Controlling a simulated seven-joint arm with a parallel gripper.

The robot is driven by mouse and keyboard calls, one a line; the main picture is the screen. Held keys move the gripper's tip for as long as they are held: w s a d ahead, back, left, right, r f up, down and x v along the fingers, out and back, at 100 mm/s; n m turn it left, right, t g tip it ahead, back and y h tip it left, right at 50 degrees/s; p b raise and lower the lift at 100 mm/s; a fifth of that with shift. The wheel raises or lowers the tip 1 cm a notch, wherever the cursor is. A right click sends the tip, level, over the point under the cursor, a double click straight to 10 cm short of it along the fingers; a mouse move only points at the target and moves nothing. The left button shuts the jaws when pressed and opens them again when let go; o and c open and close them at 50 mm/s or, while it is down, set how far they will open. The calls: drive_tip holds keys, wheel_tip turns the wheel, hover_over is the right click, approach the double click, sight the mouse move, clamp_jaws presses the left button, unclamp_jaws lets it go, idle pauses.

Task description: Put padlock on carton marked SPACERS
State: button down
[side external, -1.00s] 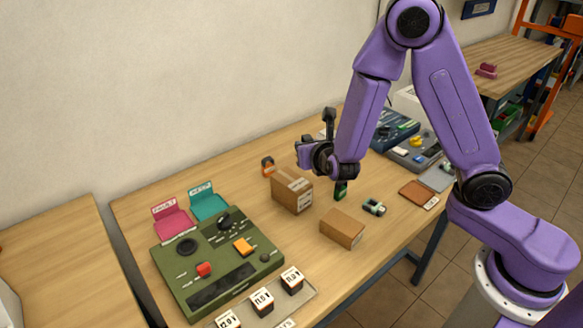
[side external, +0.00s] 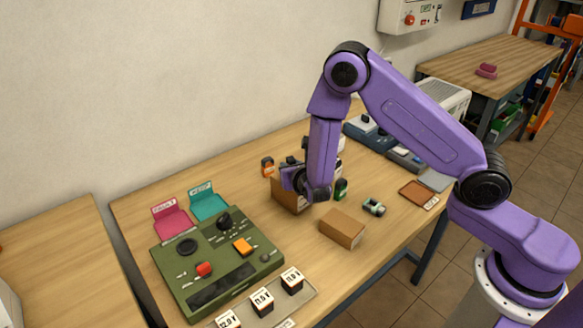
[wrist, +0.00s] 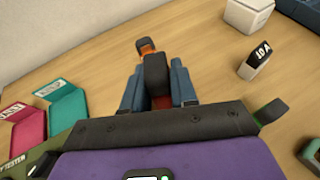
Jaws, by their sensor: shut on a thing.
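My gripper (wrist: 156,90) is shut on a dark thing with some red low down, which I take as the padlock (wrist: 155,72). Its outline is partly hidden between the blue fingers. In the side view my gripper (side external: 298,182) is low, at the taller brown carton (side external: 290,199), and covers most of it. The held thing does not show clearly there. I cannot tell whether it touches the carton. A lower brown carton (side external: 342,228) lies nearer the front. No SPACERS marking can be read on either carton.
An orange and black item (side external: 267,166) stands behind the taller carton, and a green and black item (side external: 341,188) stands to its right. A green tester panel (side external: 218,262) is at left. Wood is bare between the panel and the lower carton.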

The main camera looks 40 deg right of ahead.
drive_tip(key=shift+f, duration=0.1)
drive_tip(key=c, duration=0.9)
unclamp_jaws()
